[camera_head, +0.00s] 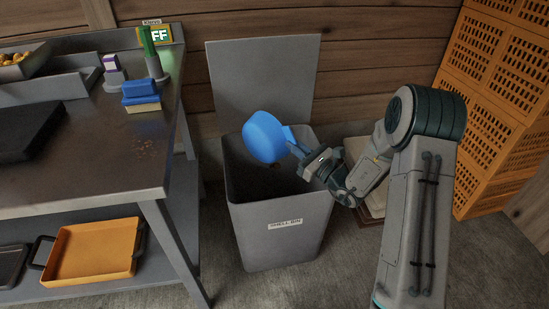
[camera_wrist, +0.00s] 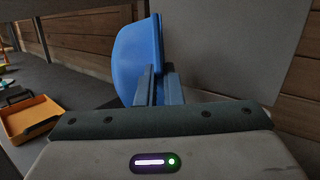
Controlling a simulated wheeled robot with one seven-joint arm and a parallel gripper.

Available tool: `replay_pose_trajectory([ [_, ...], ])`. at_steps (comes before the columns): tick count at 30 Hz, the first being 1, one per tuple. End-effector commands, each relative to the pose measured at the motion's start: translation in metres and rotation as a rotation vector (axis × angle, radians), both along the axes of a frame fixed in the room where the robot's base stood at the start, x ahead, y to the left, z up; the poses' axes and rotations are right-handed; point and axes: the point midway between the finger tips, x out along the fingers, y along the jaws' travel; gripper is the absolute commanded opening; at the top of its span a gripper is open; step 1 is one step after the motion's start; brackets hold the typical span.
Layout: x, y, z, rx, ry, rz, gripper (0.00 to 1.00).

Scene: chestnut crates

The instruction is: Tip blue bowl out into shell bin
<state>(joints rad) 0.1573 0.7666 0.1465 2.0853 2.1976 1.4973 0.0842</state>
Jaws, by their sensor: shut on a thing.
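The blue bowl (camera_head: 264,138) is tipped on its side above the open top of the shell bin, with its underside toward the head camera. My gripper (camera_head: 296,142) is shut on the bowl's right side and holds it over the opening. In the wrist view the bowl (camera_wrist: 139,58) stands on edge between my fingers (camera_wrist: 158,88). The grey shell bin (camera_head: 280,238) stands on the floor with its lid (camera_head: 263,75) raised behind. A small dark speck shows just under the bowl, too small to identify. The bowl's inside is hidden.
A metal workbench (camera_head: 120,160) stands left of the bin, with a blue block on a sponge (camera_head: 142,103) near its edge. An orange tray (camera_head: 92,252) lies on its lower shelf. Orange crates (camera_head: 490,120) are stacked at the right. The floor in front is clear.

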Motion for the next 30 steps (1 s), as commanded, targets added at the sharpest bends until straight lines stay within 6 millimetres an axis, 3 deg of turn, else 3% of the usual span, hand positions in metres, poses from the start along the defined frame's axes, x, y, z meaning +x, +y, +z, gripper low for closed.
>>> replay_pose_trajectory([
  [11,0.003,-0.003,0.001,0.026,0.031,0.000,0.00],
  [18,-0.031,0.027,-0.016,-0.173,-0.213,0.005,0.00],
  [23,-0.031,0.026,-0.010,-0.196,-0.239,-0.001,0.00],
  [30,-0.039,0.033,-0.017,-0.254,-0.312,0.001,0.00],
])
